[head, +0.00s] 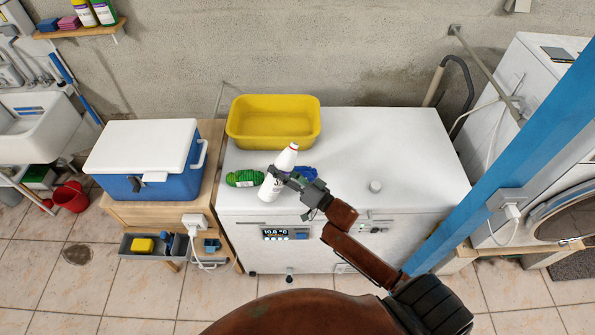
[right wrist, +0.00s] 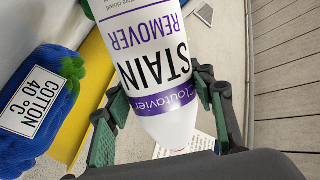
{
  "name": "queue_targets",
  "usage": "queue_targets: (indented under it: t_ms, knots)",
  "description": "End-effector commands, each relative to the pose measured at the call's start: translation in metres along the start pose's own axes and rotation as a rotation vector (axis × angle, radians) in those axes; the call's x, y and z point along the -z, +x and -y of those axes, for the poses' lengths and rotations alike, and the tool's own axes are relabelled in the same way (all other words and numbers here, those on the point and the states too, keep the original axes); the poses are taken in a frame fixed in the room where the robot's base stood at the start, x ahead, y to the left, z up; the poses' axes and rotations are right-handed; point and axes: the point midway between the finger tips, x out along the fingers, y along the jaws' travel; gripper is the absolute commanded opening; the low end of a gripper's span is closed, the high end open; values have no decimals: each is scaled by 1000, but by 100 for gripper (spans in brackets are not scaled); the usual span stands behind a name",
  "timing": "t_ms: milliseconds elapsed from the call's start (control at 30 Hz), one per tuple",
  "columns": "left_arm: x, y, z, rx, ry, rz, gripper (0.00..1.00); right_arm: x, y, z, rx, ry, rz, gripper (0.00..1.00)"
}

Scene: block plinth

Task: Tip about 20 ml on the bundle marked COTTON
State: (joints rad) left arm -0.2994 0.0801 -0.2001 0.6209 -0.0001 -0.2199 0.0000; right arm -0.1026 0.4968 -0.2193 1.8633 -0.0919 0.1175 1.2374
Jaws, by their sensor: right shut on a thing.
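The white stain remover bottle (head: 279,173) has purple lettering and a narrow reddish tip. My right gripper (head: 290,180) is shut around it; in the right wrist view the green-padded fingers hold the bottle (right wrist: 140,65) on both sides. In the head view the bottle leans with its tip toward the upper right. The blue bundle (head: 307,172) is partly hidden behind my right gripper. In the right wrist view its label reads COTTON 40 °C on the blue bundle (right wrist: 52,140), beside the bottle. A green bundle (head: 243,178) lies left of the bottle, its label unreadable. My left gripper is out of view.
The bundles lie on a white chest top (head: 420,160). A yellow basin (head: 272,138) stands behind them. A small white round piece (head: 375,186) sits right of my gripper. A blue cooler (head: 130,186) with a white lid is at left. The chest's right side is mostly clear.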

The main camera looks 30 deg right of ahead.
Motion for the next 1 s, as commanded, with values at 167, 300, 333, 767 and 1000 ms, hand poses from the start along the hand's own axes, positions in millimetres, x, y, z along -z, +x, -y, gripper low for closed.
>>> queue_targets:
  t_ms: [167,300,333,767,1000]
  knots:
    - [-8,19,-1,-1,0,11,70,-14,-1,-6,2,88,-17,16]
    - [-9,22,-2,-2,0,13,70,-14,0,-2,4,155,-32,16]
    - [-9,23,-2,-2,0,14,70,-14,0,-1,4,166,-34,16]
    - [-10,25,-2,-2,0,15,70,-15,0,0,3,192,-37,16]
    - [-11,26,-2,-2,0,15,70,-16,0,0,2,207,-39,16]
